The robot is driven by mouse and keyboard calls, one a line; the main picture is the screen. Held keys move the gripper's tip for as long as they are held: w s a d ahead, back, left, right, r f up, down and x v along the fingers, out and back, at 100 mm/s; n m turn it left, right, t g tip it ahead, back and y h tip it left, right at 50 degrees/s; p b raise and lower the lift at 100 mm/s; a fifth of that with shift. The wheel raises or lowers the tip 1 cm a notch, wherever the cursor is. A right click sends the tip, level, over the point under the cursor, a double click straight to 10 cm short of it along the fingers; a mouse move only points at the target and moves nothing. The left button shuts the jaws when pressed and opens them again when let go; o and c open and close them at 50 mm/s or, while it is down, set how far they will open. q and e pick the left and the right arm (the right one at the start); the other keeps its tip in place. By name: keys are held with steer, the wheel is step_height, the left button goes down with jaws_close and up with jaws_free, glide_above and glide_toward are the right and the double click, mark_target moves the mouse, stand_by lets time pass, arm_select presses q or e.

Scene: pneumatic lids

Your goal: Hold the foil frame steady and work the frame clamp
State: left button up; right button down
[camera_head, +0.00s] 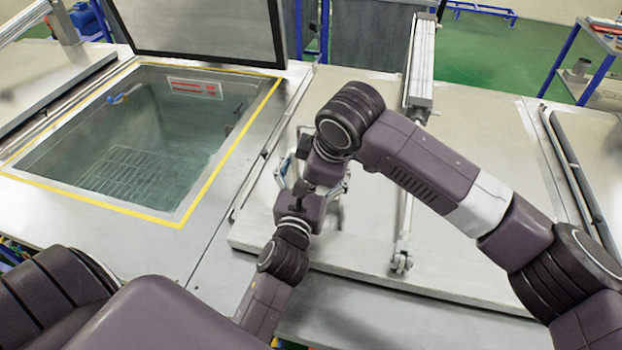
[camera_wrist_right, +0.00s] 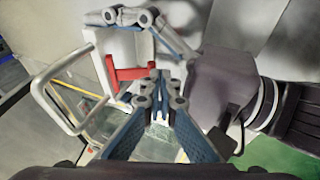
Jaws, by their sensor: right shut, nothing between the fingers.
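My right gripper (camera_wrist_right: 160,85) is shut and empty in the right wrist view. Just beyond its tips is a red lever-like part (camera_wrist_right: 126,74) on a pale block, which looks like the frame clamp. A pale bent bar (camera_wrist_right: 42,98), perhaps part of the foil frame, shows to the left; I cannot tell if they are joined. In the head view my right gripper (camera_head: 318,190) points down, close to my left gripper (camera_head: 296,182). My left fingers (camera_wrist_right: 130,20) also show at the top of the right wrist view, beside the pale block; their grip is unclear. My arms hide most of the clamp area in the head view.
A sunken tank (camera_head: 150,150) with a yellow-edged rim lies left, its dark-framed lid (camera_head: 200,28) raised behind it. Bare bench (camera_head: 480,150) lies farther right.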

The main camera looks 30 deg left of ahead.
arm_select(q)
steer(key=shift+f, duration=0.2)
stand_by(0.3)
arm_select(e)
steer(key=shift+r, duration=0.8)
steer(key=v, duration=1.2)
steer(key=shift+w+a+r+m+g+h, duration=0.3)
steer(key=shift+w+a+r+g, duration=0.25)
steer(key=shift+w+r+g, duration=0.3)
steer(key=shift+s+f, duration=0.1)
steer(key=shift+f, duration=0.15)
